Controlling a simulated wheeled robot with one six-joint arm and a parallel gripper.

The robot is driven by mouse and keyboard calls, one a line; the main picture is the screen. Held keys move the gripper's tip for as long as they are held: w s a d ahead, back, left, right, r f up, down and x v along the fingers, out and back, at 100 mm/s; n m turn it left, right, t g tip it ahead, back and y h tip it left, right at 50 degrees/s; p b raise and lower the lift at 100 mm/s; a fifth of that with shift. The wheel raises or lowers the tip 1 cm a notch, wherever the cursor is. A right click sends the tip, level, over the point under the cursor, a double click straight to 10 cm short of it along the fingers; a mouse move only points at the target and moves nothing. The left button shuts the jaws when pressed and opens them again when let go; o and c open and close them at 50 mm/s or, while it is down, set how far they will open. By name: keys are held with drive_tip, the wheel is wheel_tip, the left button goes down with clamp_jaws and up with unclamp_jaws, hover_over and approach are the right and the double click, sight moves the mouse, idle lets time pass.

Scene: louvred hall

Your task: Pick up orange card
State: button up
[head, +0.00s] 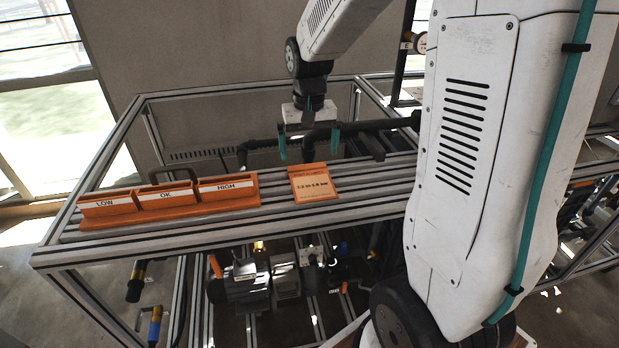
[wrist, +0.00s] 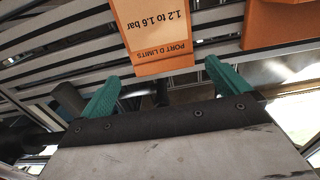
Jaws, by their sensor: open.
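The orange card (head: 314,183) lies on the slatted bench top, right of the labelled bins. It has a paler panel with printed text. In the wrist view the card (wrist: 152,38) is upside down at the top, reading "PORT D LIMITS" and "1.2 to 1.6 bar". My gripper (head: 308,147) is open and empty, with teal fingers. In the head view it hangs behind the card and appears above the bench. In the wrist view my gripper's two fingertips (wrist: 162,70) stand to either side of the card's near end, apart from it.
An orange rack with three bins marked LOW (head: 105,204), OK (head: 167,196) and HIGH (head: 226,190) stands left of the card. A dark pipe (head: 350,129) runs along the back of the bench. Machinery sits below. Bare slats (head: 375,185) lie right of the card.

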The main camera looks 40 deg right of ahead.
sight(308, 172)
wheel_tip(308, 172, down, 5)
drive_tip(key=shift+a+f, duration=0.1)
drive_tip(key=shift+a, duration=0.05)
drive_tip(key=c, duration=0.7)
